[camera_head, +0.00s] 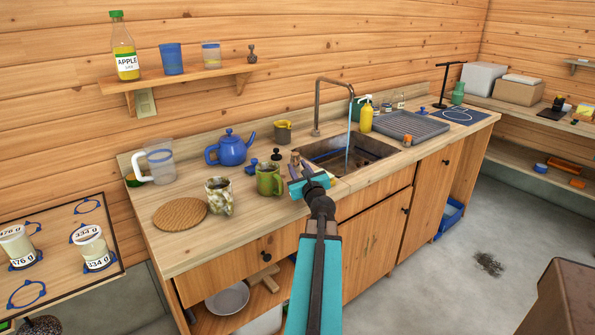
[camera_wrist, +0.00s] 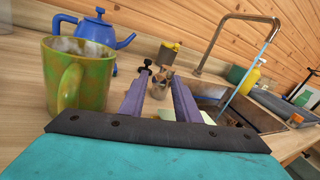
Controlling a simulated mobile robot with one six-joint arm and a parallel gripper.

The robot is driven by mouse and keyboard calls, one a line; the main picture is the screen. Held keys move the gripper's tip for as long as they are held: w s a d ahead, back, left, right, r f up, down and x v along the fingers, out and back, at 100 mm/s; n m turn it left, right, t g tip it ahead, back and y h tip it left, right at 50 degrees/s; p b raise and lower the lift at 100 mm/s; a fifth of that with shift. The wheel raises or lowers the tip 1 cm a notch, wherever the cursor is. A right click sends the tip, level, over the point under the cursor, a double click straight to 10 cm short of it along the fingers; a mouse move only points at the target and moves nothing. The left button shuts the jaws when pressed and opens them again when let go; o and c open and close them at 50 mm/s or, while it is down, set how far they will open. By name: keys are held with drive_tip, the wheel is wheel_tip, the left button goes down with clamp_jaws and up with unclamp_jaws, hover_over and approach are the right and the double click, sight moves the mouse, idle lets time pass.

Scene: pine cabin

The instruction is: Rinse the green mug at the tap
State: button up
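The green mug (camera_head: 269,180) stands upright on the wooden counter, left of the sink. In the wrist view the mottled green mug (camera_wrist: 80,80) is close on the left, handle towards me, outside my fingers. My gripper (camera_head: 297,172) is just right of the mug, over the counter near the sink's left edge. In the wrist view my gripper's (camera_wrist: 161,85) two purple fingers are apart with nothing held between them. The tap (camera_head: 318,105) arches over the dark sink basin (camera_head: 365,151), and a blue stream of water (camera_head: 348,140) falls from it.
A marbled mug (camera_head: 219,196), a blue teapot (camera_head: 231,150) and a clear jug (camera_head: 159,162) stand left of the green mug. Small bottles (camera_head: 295,160) stand behind my gripper. A round woven mat (camera_head: 180,213) lies at front left.

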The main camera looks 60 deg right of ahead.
drive_tip(key=shift+o, duration=0.5)
drive_tip(key=shift+d, duration=0.1)
drive_tip(key=shift+f, duration=0.1)
drive_tip(key=shift+v, duration=1.6)
drive_tip(key=shift+s+p, duration=0.15)
drive_tip(key=shift+p, duration=0.15)
drive_tip(key=shift+s+p, duration=0.1)
drive_tip(key=shift+p, duration=0.55)
drive_tip(key=shift+s+a, duration=0.1)
drive_tip(key=shift+a, duration=0.15)
drive_tip(key=p+v, duration=0.1)
drive_tip(key=p, duration=0.4)
drive_tip(key=shift+s+a, duration=0.25)
drive_tip(key=shift+s, duration=0.05)
drive_tip(key=shift+p, duration=0.4)
drive_tip(key=p, duration=0.5)
drive_tip(key=shift+s+a, duration=0.2)
drive_tip(key=shift+a, duration=0.15)
